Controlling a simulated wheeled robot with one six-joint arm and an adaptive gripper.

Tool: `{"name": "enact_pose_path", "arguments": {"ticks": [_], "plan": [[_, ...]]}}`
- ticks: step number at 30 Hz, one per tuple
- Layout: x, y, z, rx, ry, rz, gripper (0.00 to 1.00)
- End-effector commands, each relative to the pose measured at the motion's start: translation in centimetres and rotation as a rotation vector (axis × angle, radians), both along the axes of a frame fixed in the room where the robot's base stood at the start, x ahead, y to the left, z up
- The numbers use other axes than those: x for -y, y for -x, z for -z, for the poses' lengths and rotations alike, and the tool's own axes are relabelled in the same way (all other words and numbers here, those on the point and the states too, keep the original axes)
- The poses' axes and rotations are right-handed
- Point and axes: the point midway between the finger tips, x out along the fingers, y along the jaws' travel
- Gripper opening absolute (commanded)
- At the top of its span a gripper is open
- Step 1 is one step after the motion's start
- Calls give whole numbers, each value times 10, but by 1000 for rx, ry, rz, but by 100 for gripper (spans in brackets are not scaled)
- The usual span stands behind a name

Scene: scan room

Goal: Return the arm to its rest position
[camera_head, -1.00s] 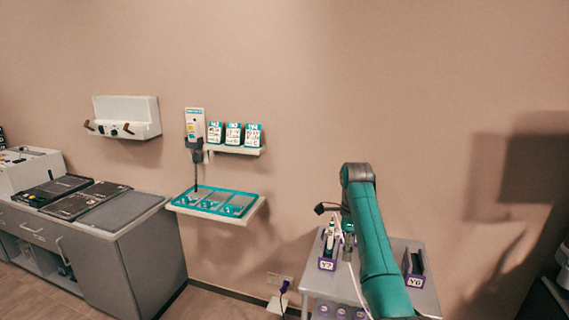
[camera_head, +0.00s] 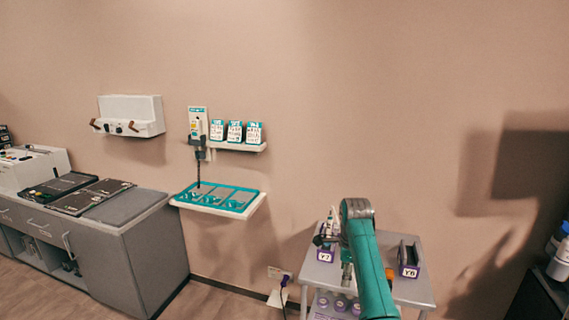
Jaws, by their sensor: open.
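My teal arm (camera_head: 368,265) rises from the bottom of the head view and bends at a grey joint (camera_head: 357,209) in front of the cart. My gripper (camera_head: 347,279) hangs below that bend, over the cart top, small and partly hidden by the arm. It is open, and I see nothing held in it. The Y6 holder (camera_head: 409,270) stands right of the arm.
The grey cart (camera_head: 418,292) carries several purple-marked items on its lower shelf. A wall shelf with a teal tray (camera_head: 219,199) and a grey cabinet (camera_head: 152,262) are at left. A dark stand with bottles (camera_head: 562,262) is at the right edge. The wall between is bare.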

Motion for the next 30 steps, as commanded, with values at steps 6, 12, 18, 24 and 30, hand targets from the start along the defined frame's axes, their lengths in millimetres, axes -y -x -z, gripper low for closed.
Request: {"name": "enact_pose_path", "arguments": {"ticks": [6, 12, 18, 24, 30], "plan": [[0, 18, 74, 65, 12, -102, 61], [0, 50, 152, 157, 40, -236, 61], [0, 92, 217, 249, 80, -367, 61], [0, 144, 268, 338, 132, -495, 61], [0, 204, 304, 423, 196, -620, 61]]}}
